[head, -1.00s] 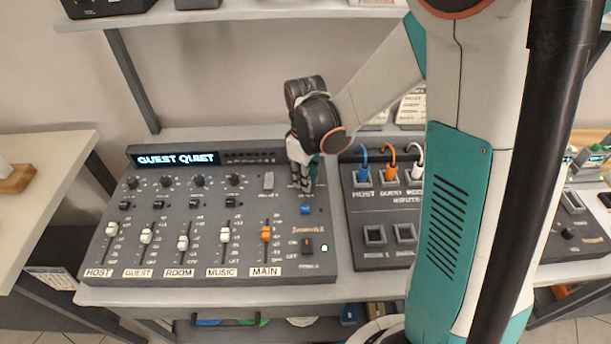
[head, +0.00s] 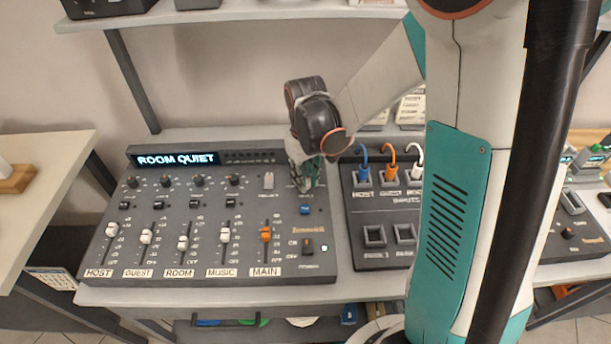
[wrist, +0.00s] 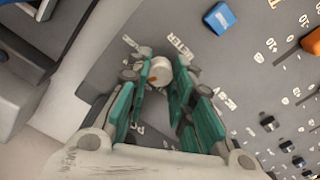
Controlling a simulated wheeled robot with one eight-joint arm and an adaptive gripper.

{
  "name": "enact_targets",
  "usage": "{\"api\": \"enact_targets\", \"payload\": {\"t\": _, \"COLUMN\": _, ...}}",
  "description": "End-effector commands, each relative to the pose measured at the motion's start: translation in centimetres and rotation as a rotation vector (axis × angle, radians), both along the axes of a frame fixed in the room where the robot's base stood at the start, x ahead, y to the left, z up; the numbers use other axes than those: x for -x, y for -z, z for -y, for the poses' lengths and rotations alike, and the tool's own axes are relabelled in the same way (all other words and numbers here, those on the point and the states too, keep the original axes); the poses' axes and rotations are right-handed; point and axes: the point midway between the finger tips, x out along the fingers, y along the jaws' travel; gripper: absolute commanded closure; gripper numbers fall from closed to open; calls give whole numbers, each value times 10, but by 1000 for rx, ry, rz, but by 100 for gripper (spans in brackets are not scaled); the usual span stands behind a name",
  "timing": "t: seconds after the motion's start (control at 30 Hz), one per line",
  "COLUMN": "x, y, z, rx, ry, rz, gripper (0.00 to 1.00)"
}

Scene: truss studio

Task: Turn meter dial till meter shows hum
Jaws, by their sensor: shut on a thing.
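The mixing desk (head: 150,225) stands on the table, with a lit display (head: 178,160) at its top left that reads "ROOM QUIET". My gripper (head: 304,186) is over the desk's upper right corner. In the wrist view, the meter dial (wrist: 157,71) is a pale round knob beside printed "METER" lettering. The green fingers of my gripper (wrist: 160,82) are closed around the dial, one on each side. In the head view the fingers hide the dial.
A blue button (head: 305,209) is just below my gripper. A row of faders, with an orange main fader (head: 266,234), fills the desk's lower part. An input box (head: 375,200) with blue, orange and white cables stands close on the right.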

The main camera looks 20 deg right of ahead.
Motion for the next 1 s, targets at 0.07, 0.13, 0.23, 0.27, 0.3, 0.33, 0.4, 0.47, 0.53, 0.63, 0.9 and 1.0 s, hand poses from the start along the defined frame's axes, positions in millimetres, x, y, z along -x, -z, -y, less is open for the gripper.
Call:
{"api": "enact_targets", "payload": {"t": 0.07, "x": 0, "y": 0, "z": 0, "rx": 0, "ry": 60, "rz": 1, "gripper": 100}}
{"api": "enact_targets", "payload": {"t": 0.13, "x": 0, "y": 0, "z": 0, "rx": 0, "ry": 112, "rz": 1, "gripper": 100}}
{"api": "enact_targets", "payload": {"t": 0.23, "x": 0, "y": 0, "z": 0, "rx": 0, "ry": 177, "rz": 1, "gripper": 100}}
{"api": "enact_targets", "payload": {"t": 0.27, "x": 0, "y": 0, "z": 0, "rx": 0, "ry": 195, "rz": 1, "gripper": 100}}
{"api": "enact_targets", "payload": {"t": 0.3, "x": 0, "y": 0, "z": 0, "rx": 0, "ry": 216, "rz": 1, "gripper": 100}}
{"api": "enact_targets", "payload": {"t": 0.33, "x": 0, "y": 0, "z": 0, "rx": 0, "ry": 232, "rz": 1, "gripper": 100}}
{"api": "enact_targets", "payload": {"t": 0.4, "x": 0, "y": 0, "z": 0, "rx": 0, "ry": 262, "rz": 1, "gripper": 100}}
{"api": "enact_targets", "payload": {"t": 0.47, "x": 0, "y": 0, "z": 0, "rx": 0, "ry": 283, "rz": 1, "gripper": 100}}
{"api": "enact_targets", "payload": {"t": 0.53, "x": 0, "y": 0, "z": 0, "rx": 0, "ry": 302, "rz": 1, "gripper": 100}}
{"api": "enact_targets", "payload": {"t": 0.63, "x": -1, "y": 0, "z": 0, "rx": 0, "ry": 321, "rz": 1, "gripper": 100}}
{"api": "enact_targets", "payload": {"t": 0.9, "x": -1, "y": 0, "z": 0, "rx": 0, "ry": 333, "rz": 1, "gripper": 100}}
{"api": "enact_targets", "payload": {"t": 1.0, "x": -1, "y": 0, "z": 0, "rx": 0, "ry": 332, "rz": 1, "gripper": 100}}
